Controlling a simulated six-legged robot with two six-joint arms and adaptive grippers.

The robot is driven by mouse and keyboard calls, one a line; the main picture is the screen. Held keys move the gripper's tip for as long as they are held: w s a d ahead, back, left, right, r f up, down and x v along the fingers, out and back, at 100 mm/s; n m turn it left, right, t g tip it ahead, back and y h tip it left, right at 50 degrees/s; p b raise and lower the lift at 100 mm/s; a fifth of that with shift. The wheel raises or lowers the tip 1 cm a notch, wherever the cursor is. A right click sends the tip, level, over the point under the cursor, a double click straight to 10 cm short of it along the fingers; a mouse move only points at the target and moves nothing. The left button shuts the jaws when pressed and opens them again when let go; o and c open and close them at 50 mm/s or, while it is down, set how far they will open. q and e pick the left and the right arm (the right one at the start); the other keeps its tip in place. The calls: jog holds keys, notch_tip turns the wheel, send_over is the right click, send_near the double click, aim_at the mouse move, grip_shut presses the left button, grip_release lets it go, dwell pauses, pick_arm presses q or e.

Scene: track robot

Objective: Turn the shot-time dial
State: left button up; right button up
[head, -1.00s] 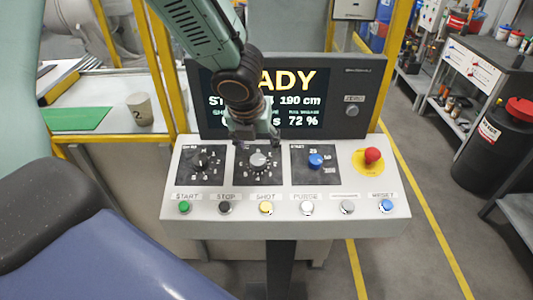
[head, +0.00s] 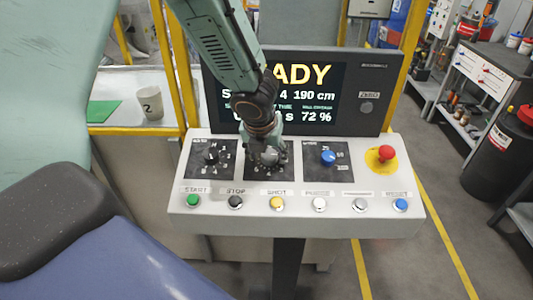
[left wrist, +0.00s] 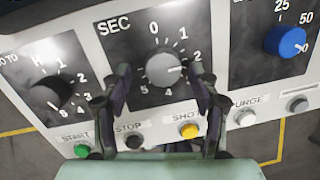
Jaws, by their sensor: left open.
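The shot-time dial (left wrist: 163,69) is a round grey knob on a black plate marked SEC, numbered around its rim. Its pointer line faces right, near the 2. My left gripper (left wrist: 160,72) is open, with one dark finger on each side of the dial in the left wrist view. I cannot tell whether the fingers touch it. In the head view my left gripper (head: 266,156) hangs over the middle plate and hides most of the dial. My right gripper is not in view.
A black dial (left wrist: 50,90) sits left and a blue knob (left wrist: 286,41) right. A row of buttons, including green START (head: 193,200) and yellow SHOT (head: 277,202), runs below. A red emergency button (head: 386,153) is at the right. The screen (head: 300,95) stands behind.

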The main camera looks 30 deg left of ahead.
pick_arm(q)
jog(key=shift+w+d, duration=0.1)
jog(key=shift+w+d+f, duration=0.1)
jog(key=shift+w+d, duration=0.05)
jog(key=shift+w, duration=0.1)
jog(key=c, duration=0.3)
jog(key=shift+s+a, duration=0.2)
jog(key=c, duration=0.5)
jog(key=shift+d, duration=0.15)
jog(key=c, duration=0.4)
jog(key=shift+n, duration=0.3)
